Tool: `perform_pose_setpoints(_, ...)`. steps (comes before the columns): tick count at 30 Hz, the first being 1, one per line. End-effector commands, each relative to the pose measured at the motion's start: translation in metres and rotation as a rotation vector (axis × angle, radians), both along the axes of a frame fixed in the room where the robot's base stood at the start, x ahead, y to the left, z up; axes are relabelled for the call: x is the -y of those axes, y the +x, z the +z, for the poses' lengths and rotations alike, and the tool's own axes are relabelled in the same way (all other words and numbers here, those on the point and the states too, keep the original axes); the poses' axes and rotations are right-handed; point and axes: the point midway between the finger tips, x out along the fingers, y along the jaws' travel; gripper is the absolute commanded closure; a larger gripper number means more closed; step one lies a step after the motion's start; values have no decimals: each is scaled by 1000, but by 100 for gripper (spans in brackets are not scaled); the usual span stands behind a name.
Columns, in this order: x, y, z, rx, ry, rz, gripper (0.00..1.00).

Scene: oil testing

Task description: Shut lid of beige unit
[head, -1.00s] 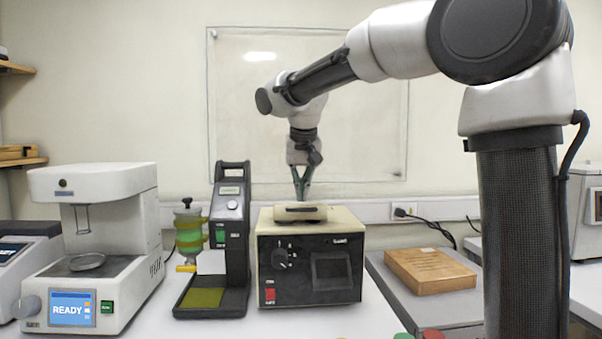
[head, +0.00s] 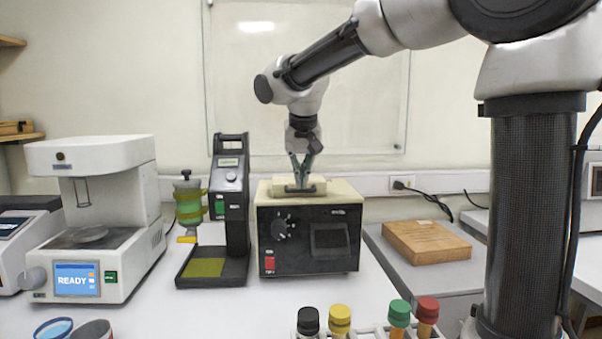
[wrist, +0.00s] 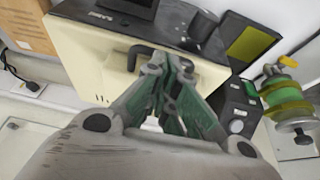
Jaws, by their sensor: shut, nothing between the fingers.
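The beige unit (head: 262,193) stands on the white bench in the middle of the head view, with a black front panel, a knob, a small dark screen and a red switch. Its beige lid (head: 313,182) lies on top and looks down or nearly down; I cannot tell if a gap is left. A dark handle (wrist: 137,52) on the lid shows in the wrist view. My gripper (head: 301,187) is shut and empty, pointing down at the lid beside the handle. Its fingertips also show in the wrist view (wrist: 169,68); whether they touch the lid is unclear.
A dark tester (head: 230,205) and a green-yellow vessel (head: 189,207) stand to the left, beyond them a white READY machine (head: 95,210). A wooden box (head: 426,242) lies right. Several capped tubes (head: 340,319) stand in front. Clear bench lies between.

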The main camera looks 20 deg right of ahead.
Motion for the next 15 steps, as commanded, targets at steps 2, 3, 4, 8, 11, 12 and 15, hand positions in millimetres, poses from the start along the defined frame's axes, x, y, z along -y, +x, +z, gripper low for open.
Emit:
perform_pose_setpoints(2,0,0,0,0,0,0,100)
perform_pose_setpoints(3,0,0,1,0,0,0,100)
perform_pose_setpoints(4,0,-1,2,1,0,0,100)
perform_pose_setpoints(8,-2,-5,16,3,1,1,100)
perform_pose_setpoints(11,-3,-13,35,4,1,1,100)
perform_pose_setpoints(12,-4,-16,44,4,2,1,100)
perform_pose_setpoints(15,-6,-25,66,4,2,2,100)
